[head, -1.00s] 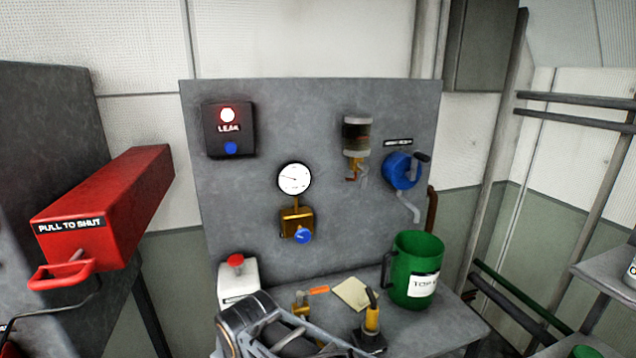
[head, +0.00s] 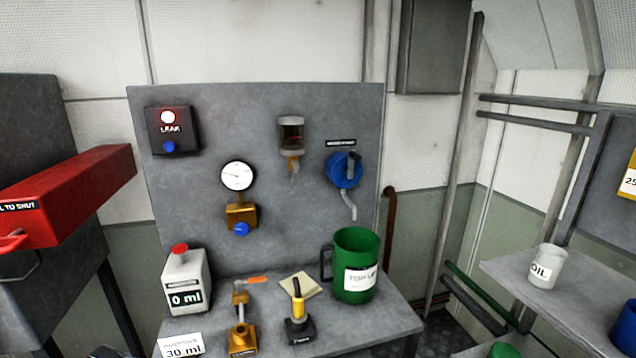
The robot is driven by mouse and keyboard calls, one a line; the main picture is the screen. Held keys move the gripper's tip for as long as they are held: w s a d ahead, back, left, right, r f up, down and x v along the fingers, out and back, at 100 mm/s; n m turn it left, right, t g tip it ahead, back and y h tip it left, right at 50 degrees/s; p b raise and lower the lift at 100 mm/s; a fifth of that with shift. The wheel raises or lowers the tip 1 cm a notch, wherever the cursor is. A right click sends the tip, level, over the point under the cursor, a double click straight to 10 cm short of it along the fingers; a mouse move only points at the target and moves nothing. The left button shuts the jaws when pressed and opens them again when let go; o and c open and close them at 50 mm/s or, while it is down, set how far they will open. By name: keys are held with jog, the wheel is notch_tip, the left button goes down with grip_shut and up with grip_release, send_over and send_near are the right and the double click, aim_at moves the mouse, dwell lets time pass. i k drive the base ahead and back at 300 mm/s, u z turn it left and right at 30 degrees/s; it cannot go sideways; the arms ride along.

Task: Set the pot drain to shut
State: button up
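My gripper is not in view.
A blue crank pump (head: 343,170) is right of the pot. A red box (head: 70,195) juts out left.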

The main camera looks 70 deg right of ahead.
aim_at(296, 166)
jog(key=k, duration=0.6)
jog(key=z, duration=0.8)
